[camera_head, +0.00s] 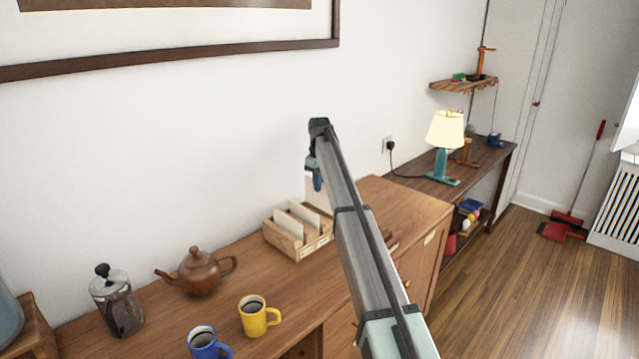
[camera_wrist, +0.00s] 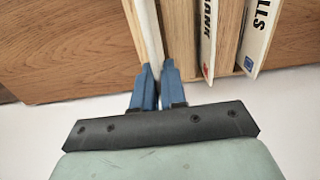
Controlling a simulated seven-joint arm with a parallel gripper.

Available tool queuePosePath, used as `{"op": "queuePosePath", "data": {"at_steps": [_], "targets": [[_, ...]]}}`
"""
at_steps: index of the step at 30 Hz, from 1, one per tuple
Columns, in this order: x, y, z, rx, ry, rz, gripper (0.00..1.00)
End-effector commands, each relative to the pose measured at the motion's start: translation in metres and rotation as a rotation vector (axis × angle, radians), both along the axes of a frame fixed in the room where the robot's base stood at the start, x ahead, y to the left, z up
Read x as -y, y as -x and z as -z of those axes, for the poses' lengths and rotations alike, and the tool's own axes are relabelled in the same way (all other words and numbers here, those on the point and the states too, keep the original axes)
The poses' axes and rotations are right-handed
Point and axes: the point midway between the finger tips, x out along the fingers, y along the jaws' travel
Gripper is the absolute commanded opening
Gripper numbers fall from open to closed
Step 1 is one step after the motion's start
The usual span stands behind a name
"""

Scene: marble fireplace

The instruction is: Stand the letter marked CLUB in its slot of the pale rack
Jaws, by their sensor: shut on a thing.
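The pale wooden rack (camera_head: 284,245) stands on the brown cabinet against the wall; it also shows in the wrist view (camera_wrist: 180,35). My gripper (camera_head: 317,184) is above the rack's far right end, pointing down. In the wrist view its blue fingers (camera_wrist: 157,72) are shut on the edge of a white letter (camera_wrist: 150,30). The letter also shows behind my arm (camera_head: 318,198), upright; its marking is not visible. In the wrist view it lines up with the leftmost gap of the rack. I cannot tell how deep its lower edge is.
Letters reading BANK (camera_wrist: 208,35) and partly "LLS" (camera_wrist: 258,40) stand in the other slots. A brown teapot (camera_head: 198,272), yellow mug (camera_head: 253,318), blue mug (camera_head: 205,344) and French press (camera_head: 117,302) stand left of the rack. A lamp (camera_head: 444,135) is at the right.

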Motion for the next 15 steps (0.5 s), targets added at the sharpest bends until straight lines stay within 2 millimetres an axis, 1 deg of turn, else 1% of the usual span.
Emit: {"op": "queuePosePath", "data": {"at_steps": [15], "targets": [[0.000,0.000,0.012,0.000,0.000,0.000,0.00]]}}
